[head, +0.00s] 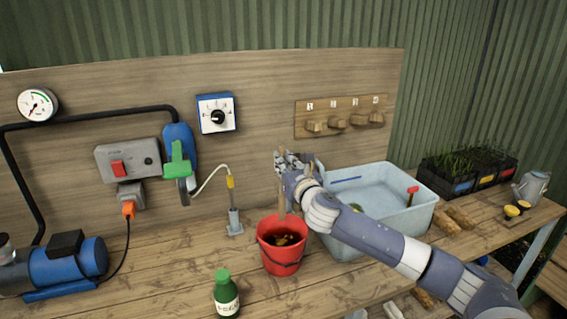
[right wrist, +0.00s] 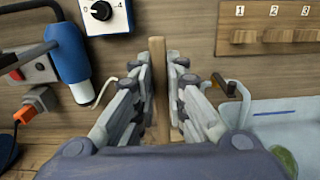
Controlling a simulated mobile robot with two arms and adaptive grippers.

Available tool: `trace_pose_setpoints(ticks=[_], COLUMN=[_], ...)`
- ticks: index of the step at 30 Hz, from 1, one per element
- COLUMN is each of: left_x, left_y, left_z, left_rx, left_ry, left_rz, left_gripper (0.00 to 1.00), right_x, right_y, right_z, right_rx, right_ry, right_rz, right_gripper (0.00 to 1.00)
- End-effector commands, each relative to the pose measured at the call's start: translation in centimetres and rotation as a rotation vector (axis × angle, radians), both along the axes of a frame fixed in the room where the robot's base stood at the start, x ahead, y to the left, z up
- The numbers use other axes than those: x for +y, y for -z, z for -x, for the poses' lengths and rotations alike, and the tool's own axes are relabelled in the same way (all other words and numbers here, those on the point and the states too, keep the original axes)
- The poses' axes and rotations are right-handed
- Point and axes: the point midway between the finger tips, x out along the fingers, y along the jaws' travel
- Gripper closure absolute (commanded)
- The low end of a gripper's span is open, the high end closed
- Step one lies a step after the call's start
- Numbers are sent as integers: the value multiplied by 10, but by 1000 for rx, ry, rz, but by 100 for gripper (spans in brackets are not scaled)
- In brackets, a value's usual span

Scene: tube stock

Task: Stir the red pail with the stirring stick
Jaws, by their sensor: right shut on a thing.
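The red pail (head: 281,262) stands upright on the wooden bench, with dark brown contents and lighter bits inside. My right gripper (head: 284,160) is above the pail and shut on the stirring stick (head: 281,196). The stick hangs nearly upright from the fingers, its lower part reaching down to the pail's opening; how deep its tip sits is hard to tell. In the right wrist view the stick (right wrist: 158,85) stands between the two fingers (right wrist: 159,95). The pail is hidden in that view. My left gripper is not in view.
A pale blue basin (head: 425,210) stands right of the pail, behind my right arm. A green-capped bottle (head: 226,298) stands front left of the pail. A pipe fitting (head: 234,222) is behind it. A blue pump (head: 70,264) is at far left. Bare bench lies left of the bottle.

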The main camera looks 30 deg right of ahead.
Motion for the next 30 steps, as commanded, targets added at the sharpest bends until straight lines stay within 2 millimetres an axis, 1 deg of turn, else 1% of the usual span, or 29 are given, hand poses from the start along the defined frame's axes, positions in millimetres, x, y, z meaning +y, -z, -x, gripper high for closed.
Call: trace_pose_setpoints(ticks=[1, 4, 9, 13, 17, 27, 30], left_x=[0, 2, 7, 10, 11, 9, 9], left_y=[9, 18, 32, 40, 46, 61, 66], left_z=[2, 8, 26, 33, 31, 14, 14], left_rx=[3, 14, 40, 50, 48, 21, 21], left_ry=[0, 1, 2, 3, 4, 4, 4], left_rz=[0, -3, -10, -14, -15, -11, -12], left_gripper=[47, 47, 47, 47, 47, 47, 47], right_x=[0, 0, 0, 0, 0, 0, 0], right_y=[8, 15, 27, 36, 46, 73, 82], right_z=[0, 0, 0, 0, 0, 0, 0], right_rx=[-1, -1, -1, 0, 0, 0, 0], right_ry=[0, 0, 0, 1, 0, 1, 0], right_rz=[-1, -1, -1, 0, 0, 0, 0], right_gripper=[100, 100, 100, 100, 100, 100, 100])
